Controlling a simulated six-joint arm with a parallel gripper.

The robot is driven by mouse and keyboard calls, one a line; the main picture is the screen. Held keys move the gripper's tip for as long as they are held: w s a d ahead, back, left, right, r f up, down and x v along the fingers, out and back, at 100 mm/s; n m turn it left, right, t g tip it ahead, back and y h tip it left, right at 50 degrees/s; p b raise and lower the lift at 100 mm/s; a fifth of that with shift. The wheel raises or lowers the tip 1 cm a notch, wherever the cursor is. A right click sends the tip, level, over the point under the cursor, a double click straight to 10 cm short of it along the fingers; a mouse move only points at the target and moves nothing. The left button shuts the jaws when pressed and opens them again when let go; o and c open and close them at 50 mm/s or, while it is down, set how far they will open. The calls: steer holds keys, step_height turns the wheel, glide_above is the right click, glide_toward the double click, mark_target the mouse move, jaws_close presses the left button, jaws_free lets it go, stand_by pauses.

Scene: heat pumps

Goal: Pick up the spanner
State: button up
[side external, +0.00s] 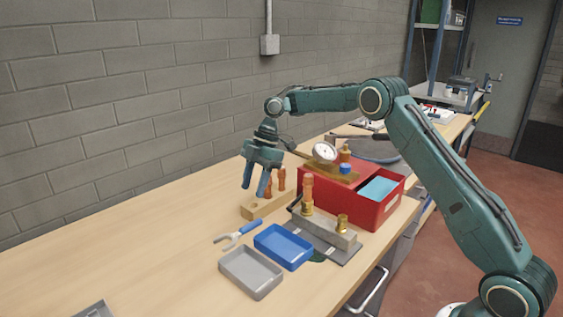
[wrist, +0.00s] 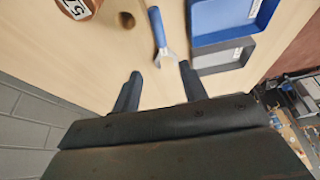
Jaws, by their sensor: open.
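The spanner (side external: 238,235) has a blue handle and a grey open-ended head, and lies flat on the wooden bench left of the blue tray. In the wrist view the spanner (wrist: 157,28) lies ahead of the fingertips, its head pointing toward the gap between them. My gripper (side external: 256,191) is open and empty, pointing down in the air above the bench, near the wooden block and behind the spanner. Its two fingers also show apart in the wrist view (wrist: 160,70). Nothing hides the spanner.
A blue tray (side external: 284,248) and a grey tray (side external: 251,272) sit beside the spanner. A wooden block (side external: 258,207) with orange-handled tools stands behind it. A red box (side external: 375,213) and a metal fixture (side external: 326,234) stand to the right. The bench at left is mostly clear.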

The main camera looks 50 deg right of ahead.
glide_above(243, 228)
steer(key=d, duration=0.3)
steer(key=shift+w+a+f, duration=0.1)
steer(key=shift+f, duration=1.35)
steer(key=shift+w+a+f, duration=0.1)
steer(key=shift+f, duration=1.35)
steer(key=shift+x, duration=2.55)
steer(key=shift+s, duration=0.2)
jaws_close()
